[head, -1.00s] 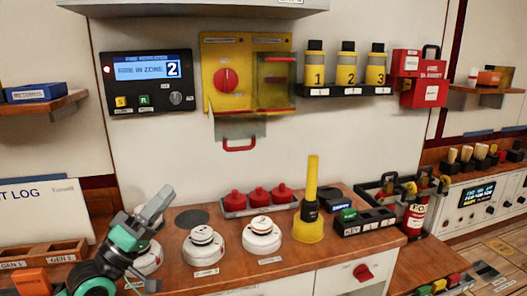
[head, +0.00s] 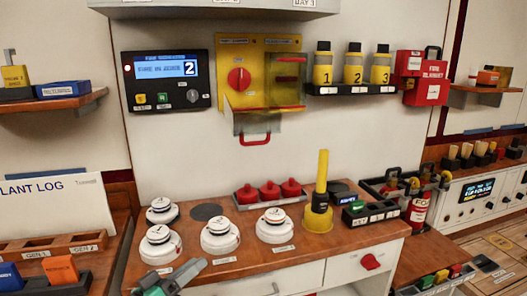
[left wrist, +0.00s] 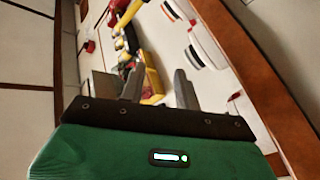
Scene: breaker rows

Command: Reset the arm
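My left gripper (head: 190,270) is low in the head view, at the front edge of the wooden counter (head: 335,250), below the nearest white round detectors. Its green body and two grey fingers (left wrist: 158,88) show in the left wrist view, with a gap between the fingers and nothing held in it. Most of the left arm is out of the head view. My right gripper is in neither view.
White detectors (head: 219,235) stand on the counter, with red call points (head: 270,193) and a yellow tool (head: 318,195) behind. A panel (head: 165,80) and yellow box (head: 240,75) are on the wall. An orange block (head: 60,269) is at left.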

